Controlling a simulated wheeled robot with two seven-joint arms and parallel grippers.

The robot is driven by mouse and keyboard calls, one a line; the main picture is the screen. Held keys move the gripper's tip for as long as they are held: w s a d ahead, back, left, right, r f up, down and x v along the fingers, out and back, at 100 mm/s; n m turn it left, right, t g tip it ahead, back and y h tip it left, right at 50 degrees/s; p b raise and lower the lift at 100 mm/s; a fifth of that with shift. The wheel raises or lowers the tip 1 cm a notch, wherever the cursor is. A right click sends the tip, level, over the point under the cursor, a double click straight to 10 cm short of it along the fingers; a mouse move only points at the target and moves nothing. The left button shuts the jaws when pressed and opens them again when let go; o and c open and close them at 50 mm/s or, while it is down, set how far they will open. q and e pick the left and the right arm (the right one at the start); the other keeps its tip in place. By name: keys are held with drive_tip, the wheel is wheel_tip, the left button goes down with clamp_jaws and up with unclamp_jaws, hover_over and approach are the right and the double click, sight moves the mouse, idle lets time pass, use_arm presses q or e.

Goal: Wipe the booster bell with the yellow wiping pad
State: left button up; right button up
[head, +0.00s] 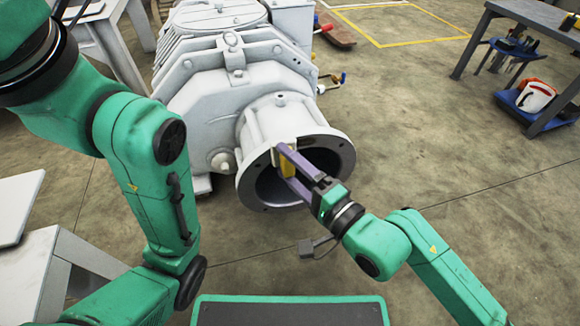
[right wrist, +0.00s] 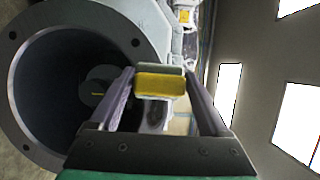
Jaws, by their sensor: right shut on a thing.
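The booster bell (head: 262,185) is the grey flanged round opening at the front of the large pale machine. It also fills the left of the right wrist view (right wrist: 22,130), its dark inside showing. My right gripper (head: 284,155) is in front of the bell's mouth, its purple fingers shut on the yellow wiping pad (head: 287,168). In the right wrist view the pad (right wrist: 160,86) sits between the fingertips, yellow with a grey backing, beside the rim. I cannot tell whether it touches the bell. My left arm crosses the left side; its gripper is out of view.
The pale machine body (head: 230,75) stands behind the bell. A workbench (head: 530,20) stands at the far right, with a red and white container (head: 536,96) on its lower blue tray. A pale table (head: 45,270) is at the lower left.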

drive_tip(key=shift+w+a, duration=0.1)
drive_tip(key=shift+w, duration=0.25)
